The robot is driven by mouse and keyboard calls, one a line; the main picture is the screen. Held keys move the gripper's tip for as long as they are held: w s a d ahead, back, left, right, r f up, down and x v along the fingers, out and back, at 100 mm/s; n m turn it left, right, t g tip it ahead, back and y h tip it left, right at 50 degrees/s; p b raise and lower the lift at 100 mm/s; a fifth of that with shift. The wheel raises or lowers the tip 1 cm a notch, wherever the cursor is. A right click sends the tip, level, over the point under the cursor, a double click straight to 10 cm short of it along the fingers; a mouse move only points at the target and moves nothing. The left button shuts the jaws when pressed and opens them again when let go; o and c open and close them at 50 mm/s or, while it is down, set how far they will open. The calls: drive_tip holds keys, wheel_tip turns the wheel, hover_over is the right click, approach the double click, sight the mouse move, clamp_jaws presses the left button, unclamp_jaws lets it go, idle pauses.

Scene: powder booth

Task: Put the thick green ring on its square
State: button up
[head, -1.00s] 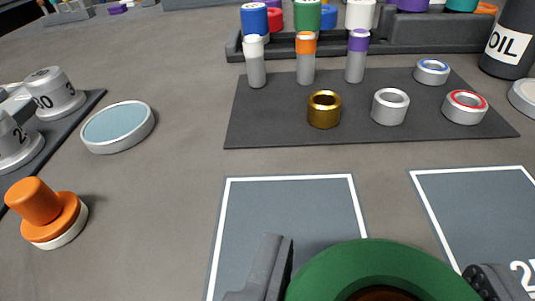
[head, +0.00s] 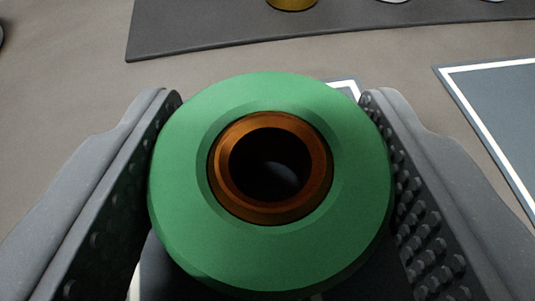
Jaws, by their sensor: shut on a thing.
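The thick green ring (head: 175,190) fills the middle of the head view, with an orange-brown liner around its dark central hole. My gripper (head: 270,185) is shut on it, one studded jaw on each side. A grey square with a white outline lies beneath and behind the ring; only a bit of its far corner (head: 345,86) and a sliver at lower left show. The ring hides most of this square, and I cannot tell whether the ring touches it. A second white-outlined grey square (head: 505,110) lies to the right, cut by the frame edge.
A dark mat (head: 200,28) lies beyond the squares. The brown-grey surface between mat and squares is clear.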

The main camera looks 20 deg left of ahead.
drive_tip(key=o, duration=1.1)
drive_tip(key=shift+o, duration=0.2)
drive_tip(key=shift+r, duration=0.1)
drive_tip(key=p+v, duration=0.2)
drive_tip(key=v, duration=1)
drive_tip(key=shift+d, duration=0.1)
